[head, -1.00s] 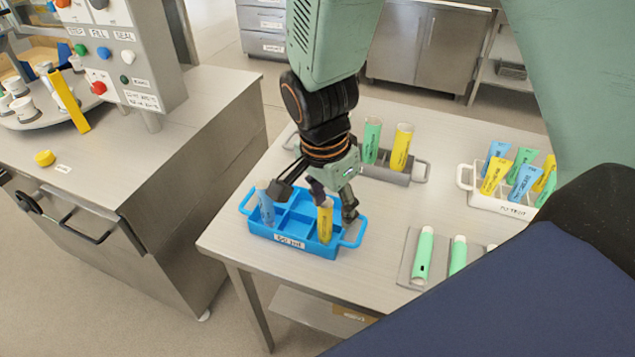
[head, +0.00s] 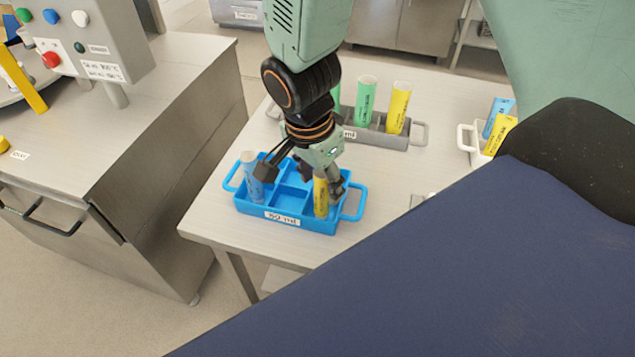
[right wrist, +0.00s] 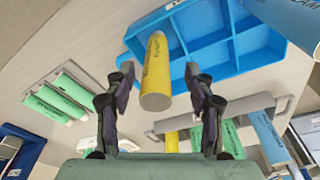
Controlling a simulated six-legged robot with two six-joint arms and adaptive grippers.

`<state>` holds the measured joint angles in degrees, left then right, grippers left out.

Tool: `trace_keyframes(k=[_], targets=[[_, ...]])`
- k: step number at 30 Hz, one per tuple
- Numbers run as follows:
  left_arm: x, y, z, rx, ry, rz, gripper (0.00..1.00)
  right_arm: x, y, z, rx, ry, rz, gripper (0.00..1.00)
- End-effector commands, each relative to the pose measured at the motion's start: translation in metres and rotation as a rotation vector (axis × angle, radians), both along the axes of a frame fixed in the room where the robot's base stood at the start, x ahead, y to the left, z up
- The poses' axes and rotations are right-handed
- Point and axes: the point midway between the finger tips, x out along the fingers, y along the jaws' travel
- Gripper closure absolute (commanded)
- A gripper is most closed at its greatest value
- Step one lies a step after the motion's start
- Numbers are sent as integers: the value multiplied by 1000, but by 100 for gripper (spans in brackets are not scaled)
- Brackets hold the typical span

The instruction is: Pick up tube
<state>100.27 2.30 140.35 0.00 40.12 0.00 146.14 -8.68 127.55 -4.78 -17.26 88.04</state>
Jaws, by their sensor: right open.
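A yellow tube (head: 321,197) stands in the right part of a blue tray (head: 274,211) on the steel table. A blue tube (head: 252,178) stands in the tray's left part. My right gripper (head: 322,180) is low over the tray, its fingers around the top of the yellow tube. In the right wrist view the yellow tube (right wrist: 156,75) shows between the open fingers (right wrist: 160,80), with gaps on both sides. The blue tray (right wrist: 225,50) lies behind it. My left gripper is not in view.
A grey rack (head: 375,134) with green and yellow tubes stands just behind the tray. A white crate (head: 468,145) with tubes is at the right, partly hidden. Green tubes (right wrist: 62,100) lie on a mat. A steel machine counter (head: 150,110) stands at left across a gap.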

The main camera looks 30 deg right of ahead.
Motion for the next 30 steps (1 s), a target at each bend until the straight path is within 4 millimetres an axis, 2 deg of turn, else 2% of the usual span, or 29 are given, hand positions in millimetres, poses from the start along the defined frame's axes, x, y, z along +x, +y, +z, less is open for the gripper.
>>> trace_keyframes(k=[6, 16, 30], targets=[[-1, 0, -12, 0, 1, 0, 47, 1, -6, -27, 2, 2, 1, 46], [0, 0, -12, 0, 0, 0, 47, 4, -6, -31, 2, 0, 0, 46], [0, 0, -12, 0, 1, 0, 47, 4, -6, -31, 2, 1, 0, 85]])
